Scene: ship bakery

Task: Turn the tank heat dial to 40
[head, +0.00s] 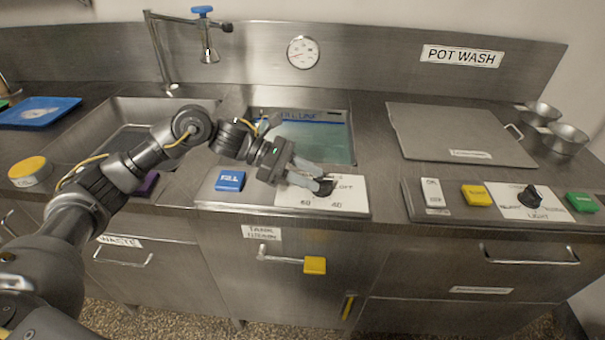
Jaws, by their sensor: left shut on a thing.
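The tank heat dial (326,187) is a small black knob on a white plate (345,205) on the front panel below the sink tank. The plate carries marks that read OFF at the upper right, 60 at the lower left and 40 at the lower right. My left gripper (318,182) reaches in from the left and is shut on the dial, covering much of it and part of the plate. The dial's pointer is hidden, so its setting cannot be told. My right gripper is not in view.
A blue FILL button (230,180) sits just left of the plate. The water tank (310,138) lies behind it. A second panel with a yellow button (477,195), a black knob (529,196) and a green button (583,203) is at the right. A faucet (163,60) stands behind.

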